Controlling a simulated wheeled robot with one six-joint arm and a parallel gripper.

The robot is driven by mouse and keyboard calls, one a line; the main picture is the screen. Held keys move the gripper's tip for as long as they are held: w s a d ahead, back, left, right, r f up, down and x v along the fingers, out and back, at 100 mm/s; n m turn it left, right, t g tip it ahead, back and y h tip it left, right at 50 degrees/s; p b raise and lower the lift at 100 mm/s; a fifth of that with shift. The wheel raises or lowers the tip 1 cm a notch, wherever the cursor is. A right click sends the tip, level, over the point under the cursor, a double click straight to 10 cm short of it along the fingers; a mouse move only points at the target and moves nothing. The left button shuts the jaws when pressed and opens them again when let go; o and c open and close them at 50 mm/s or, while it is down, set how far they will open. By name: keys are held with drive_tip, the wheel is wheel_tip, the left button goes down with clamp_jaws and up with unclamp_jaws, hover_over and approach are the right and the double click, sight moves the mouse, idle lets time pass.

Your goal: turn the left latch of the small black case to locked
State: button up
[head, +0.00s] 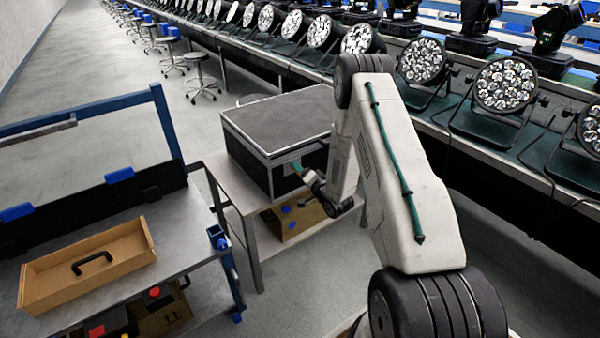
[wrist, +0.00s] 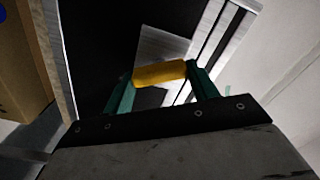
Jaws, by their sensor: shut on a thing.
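The black case (head: 285,108) with pale metal edges stands closed on a small table. Its dark wall (wrist: 95,40) fills much of the wrist view, with a metal plate (wrist: 155,45) on it. In front of the plate is a yellow latch handle (wrist: 160,73), lying nearly crosswise in that view. My gripper (wrist: 161,84) has its green fingers at the two ends of this handle and is shut on it. In the head view my gripper (head: 297,166) is at the case's near right face, where the handle is too small to make out. I cannot tell the latch's exact angle.
The small table (head: 240,195) has a cardboard box (head: 290,222) on its lower shelf. A workbench with an open cardboard tray (head: 60,285) stands at left. A long bench with several par cans (head: 505,85) runs along the right. Grey floor is free between.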

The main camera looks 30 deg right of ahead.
drive_tip(key=m, duration=0.6)
drive_tip(key=shift+f, duration=0.15)
idle(0.4)
drive_tip(key=o, duration=1)
drive_tip(key=shift+s, duration=0.1)
drive_tip(key=s, duration=0.7)
drive_tip(key=shift+s+d, duration=0.2)
drive_tip(key=shift+s, duration=0.1)
